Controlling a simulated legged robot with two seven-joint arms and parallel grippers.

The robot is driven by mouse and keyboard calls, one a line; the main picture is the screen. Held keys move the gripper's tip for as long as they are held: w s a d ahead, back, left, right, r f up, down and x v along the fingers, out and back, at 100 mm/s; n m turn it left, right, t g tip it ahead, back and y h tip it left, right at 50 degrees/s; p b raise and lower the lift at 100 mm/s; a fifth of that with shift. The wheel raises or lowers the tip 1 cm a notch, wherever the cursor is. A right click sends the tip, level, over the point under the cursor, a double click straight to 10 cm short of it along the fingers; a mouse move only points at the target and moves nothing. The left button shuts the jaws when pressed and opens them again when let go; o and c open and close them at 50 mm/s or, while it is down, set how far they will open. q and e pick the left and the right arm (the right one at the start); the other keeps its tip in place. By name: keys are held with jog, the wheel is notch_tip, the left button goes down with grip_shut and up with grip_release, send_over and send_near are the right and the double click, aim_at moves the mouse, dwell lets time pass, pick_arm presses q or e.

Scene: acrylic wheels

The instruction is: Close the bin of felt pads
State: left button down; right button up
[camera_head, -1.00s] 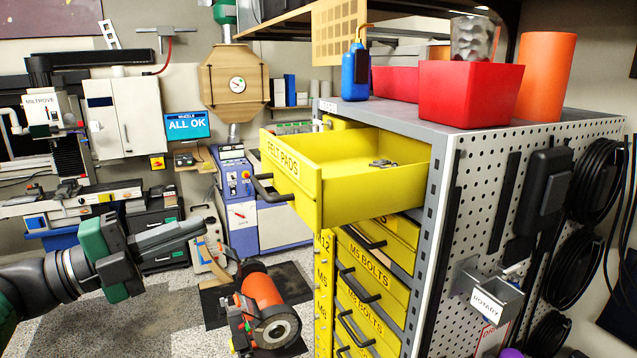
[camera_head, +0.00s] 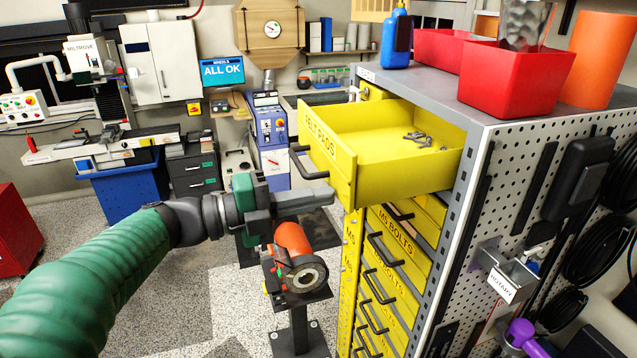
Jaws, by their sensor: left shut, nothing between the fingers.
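The yellow bin of felt pads (camera_head: 345,180) is a drawer pulled far out of the grey cabinet, with "FELT PADS" on its front and a dark handle (camera_head: 303,163). A few small metal pieces (camera_head: 417,138) lie inside it. My left gripper (camera_head: 332,195) is shut and empty. In the picture its tip is just left of the bin's front, below the handle; I cannot tell whether it touches. My right gripper is not in view.
Below are shut yellow drawers, some marked M5 BOLTS (camera_head: 398,230). Red bins (camera_head: 515,82), a blue bottle (camera_head: 396,40) and an orange cylinder (camera_head: 598,60) stand on the cabinet top. A grinder on a stand (camera_head: 296,258) is below my left gripper.

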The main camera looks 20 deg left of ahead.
aim_at(405, 182)
pick_arm(q)
jog(key=shift+w+d+f, duration=0.1)
jog(key=shift+d, duration=0.05)
jog(key=b+x, duration=0.2)
jog(key=x, duration=0.5)
jog(key=shift+f, duration=0.1)
jog(key=x, duration=0.8)
jog(key=shift+w+d, duration=0.1)
jog(key=shift+w, duration=0.05)
jog(key=shift+w+d, duration=0.2)
jog(key=shift+d, duration=0.15)
jog(key=shift+b, duration=0.3)
